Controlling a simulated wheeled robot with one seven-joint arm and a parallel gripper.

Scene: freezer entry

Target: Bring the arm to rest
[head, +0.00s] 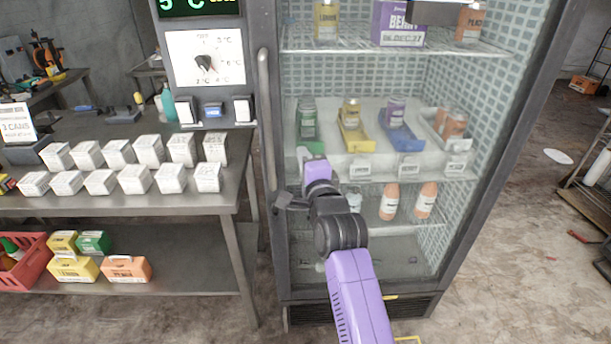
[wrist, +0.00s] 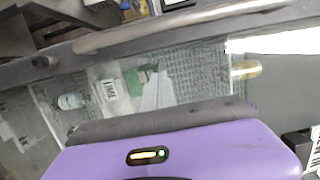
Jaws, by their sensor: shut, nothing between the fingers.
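My purple and dark grey arm reaches up in front of the glass-fronted cooler (head: 373,267) in the head view. In the wrist view, the purple hand and a dark edge of my gripper (wrist: 160,120) fill the bottom. Nothing is held. The cooler's long handle (head: 266,118) stands just left and above; it crosses the top of the wrist view (wrist: 175,26). The glass door appears shut.
A steel table (head: 120,205) with rows of white boxes stands on the left. Its lower shelf holds a red crate (head: 30,258) and several coloured boxes. Bottles and coloured trays stand inside the cooler. Open floor lies right, with a white patch (head: 558,156) and a rack (head: 596,190).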

